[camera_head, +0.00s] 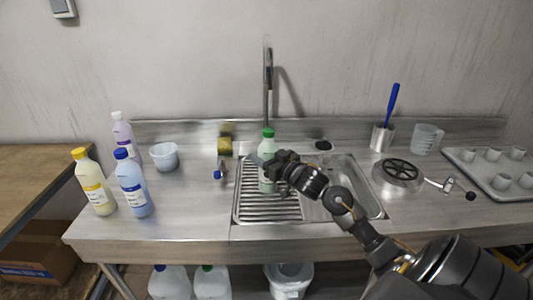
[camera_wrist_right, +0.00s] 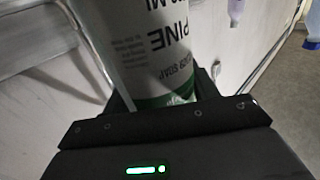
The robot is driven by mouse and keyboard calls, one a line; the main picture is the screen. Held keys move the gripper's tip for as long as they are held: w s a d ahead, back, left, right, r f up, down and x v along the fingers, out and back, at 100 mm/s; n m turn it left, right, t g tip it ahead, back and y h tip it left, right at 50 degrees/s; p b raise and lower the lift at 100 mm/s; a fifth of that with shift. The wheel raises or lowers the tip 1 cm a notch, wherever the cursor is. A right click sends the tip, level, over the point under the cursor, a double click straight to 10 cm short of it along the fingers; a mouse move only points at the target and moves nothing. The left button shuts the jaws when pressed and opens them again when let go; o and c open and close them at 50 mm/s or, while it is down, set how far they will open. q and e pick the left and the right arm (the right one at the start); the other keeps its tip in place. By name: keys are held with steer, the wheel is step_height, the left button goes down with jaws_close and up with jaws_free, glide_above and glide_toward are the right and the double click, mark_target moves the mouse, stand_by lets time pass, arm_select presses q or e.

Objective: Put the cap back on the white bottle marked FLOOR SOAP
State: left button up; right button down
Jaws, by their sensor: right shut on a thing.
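The white bottle (camera_head: 267,148) with a green top stands upright over the ribbed drainer beside the sink basin. A green cap (camera_head: 268,132) shows on its top; I cannot tell how firmly it sits. My right gripper (camera_head: 277,168) is shut on the bottle's body from the right. In the right wrist view, the bottle (camera_wrist_right: 145,40) lies between the fingers (camera_wrist_right: 163,95). Its label reads PINE and, in smaller print, what looks like FLOOR SOAP, over a green band. The bottle's top is outside that view. I cannot tell whether its base touches the drainer. My left gripper is not in view.
Yellow-capped (camera_head: 95,183), blue-capped (camera_head: 133,184) and purple (camera_head: 124,133) bottles stand at left near a pale tub (camera_head: 164,157). A small blue-ended item (camera_head: 218,174) lies left of the drainer. The tap (camera_head: 267,80) rises behind the bottle. A round strainer-like pan (camera_head: 398,174) sits right.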

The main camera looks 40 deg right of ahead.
steer(key=shift+f, duration=0.1)
steer(key=c, duration=0.9)
jaws_free()
steer(key=shift+f, duration=0.15)
steer(key=o, duration=0.5)
steer(key=shift+r, duration=0.25)
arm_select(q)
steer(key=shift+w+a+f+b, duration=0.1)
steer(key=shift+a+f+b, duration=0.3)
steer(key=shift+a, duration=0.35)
arm_select(e)
steer(key=shift+s+d+r, duration=0.1)
steer(key=shift+s+r, duration=0.05)
steer(key=shift+s, duration=1.85)
steer(key=shift+s+d+r, duration=0.1)
steer(key=shift+s+r, duration=0.05)
steer(key=shift+s, duration=1.9)
steer(key=shift+s+d+r, duration=0.1)
steer(key=shift+s+r, duration=0.05)
steer(key=shift+s, duration=1.85)
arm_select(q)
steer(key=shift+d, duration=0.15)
